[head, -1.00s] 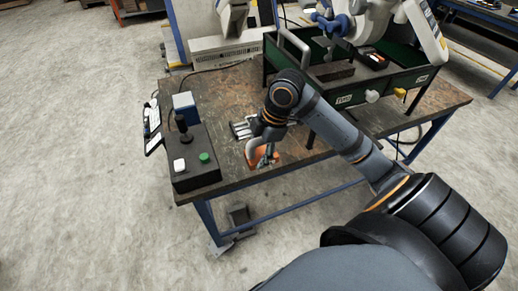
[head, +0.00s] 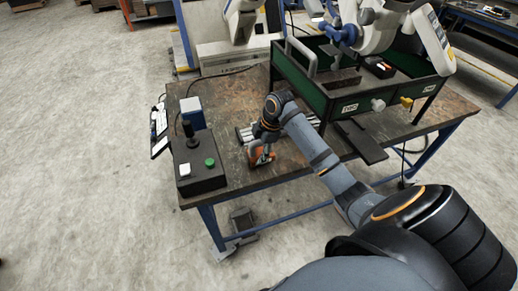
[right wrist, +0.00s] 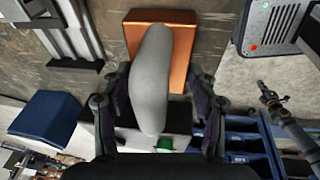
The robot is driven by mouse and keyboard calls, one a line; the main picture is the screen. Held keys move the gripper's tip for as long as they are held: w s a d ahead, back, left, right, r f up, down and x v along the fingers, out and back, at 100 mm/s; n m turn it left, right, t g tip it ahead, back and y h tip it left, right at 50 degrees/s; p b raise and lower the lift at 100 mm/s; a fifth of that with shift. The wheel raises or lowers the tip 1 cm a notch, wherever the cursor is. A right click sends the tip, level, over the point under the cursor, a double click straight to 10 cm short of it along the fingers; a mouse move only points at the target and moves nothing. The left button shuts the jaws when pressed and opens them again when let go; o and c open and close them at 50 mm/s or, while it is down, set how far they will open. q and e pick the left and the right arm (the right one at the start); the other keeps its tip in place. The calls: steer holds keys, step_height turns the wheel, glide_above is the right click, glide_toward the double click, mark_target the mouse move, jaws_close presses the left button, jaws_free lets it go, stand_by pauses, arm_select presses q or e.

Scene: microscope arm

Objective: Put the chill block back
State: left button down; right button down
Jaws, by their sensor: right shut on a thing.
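The chill block, a copper-orange block (head: 261,157) with a grey rounded handle, is near the table's front edge in the head view. In the right wrist view the copper block (right wrist: 180,45) is beyond the long grey handle (right wrist: 152,75). My right gripper (right wrist: 155,105) has a finger on each side of the handle and is shut on it. In the head view my right gripper (head: 264,138) is directly above the block, pointing down. Whether the block touches the table is hard to tell. My left gripper is out of view.
A dark control box (head: 200,170) with a joystick and green button stands left of the block. A blue box (head: 191,112) is behind it. Silver slotted metal pieces (head: 244,134) lie close to the gripper. A green-sided black stand (head: 345,105) fills the table's right side.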

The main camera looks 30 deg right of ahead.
steer(key=shift+f, duration=1)
steer(key=shift+f, duration=0.15)
steer(key=shift+c, duration=2)
jaws_free()
steer(key=shift+s, duration=0.15)
steer(key=v, duration=1.2)
steer(key=shift+a, duration=0.1)
